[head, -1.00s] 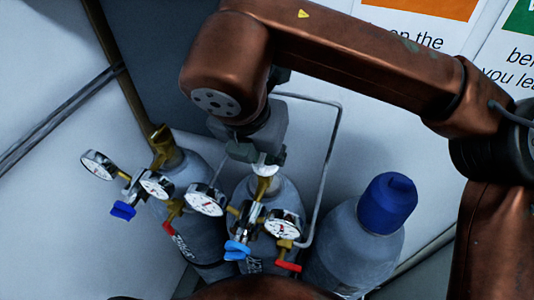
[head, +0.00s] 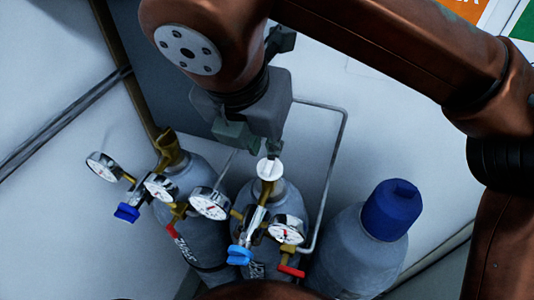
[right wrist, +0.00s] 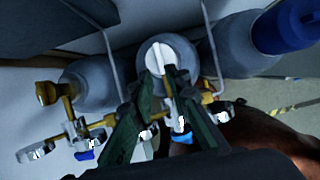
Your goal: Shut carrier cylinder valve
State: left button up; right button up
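Three grey gas cylinders stand side by side. The middle cylinder (head: 288,200) has a round white valve knob (head: 270,169) on top, with a raised bar across it; the knob also shows in the right wrist view (right wrist: 170,52). My right gripper (head: 254,142) is just above this knob, pointing down. In the right wrist view its two fingers (right wrist: 164,88) are apart, with the knob beyond the tips and nothing held between them. I cannot tell which cylinder is the carrier one; the labels are partly hidden. My left gripper is not in view.
Pressure gauges (head: 211,204) and regulators with a light blue knob (head: 239,255) and red handles (head: 291,271) crowd the front. The left cylinder has a brass valve (head: 169,148); the right one wears a blue cap (head: 391,209). A bent grey pipe (head: 334,170) runs behind.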

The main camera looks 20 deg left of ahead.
jog(key=shift+v, duration=2.25)
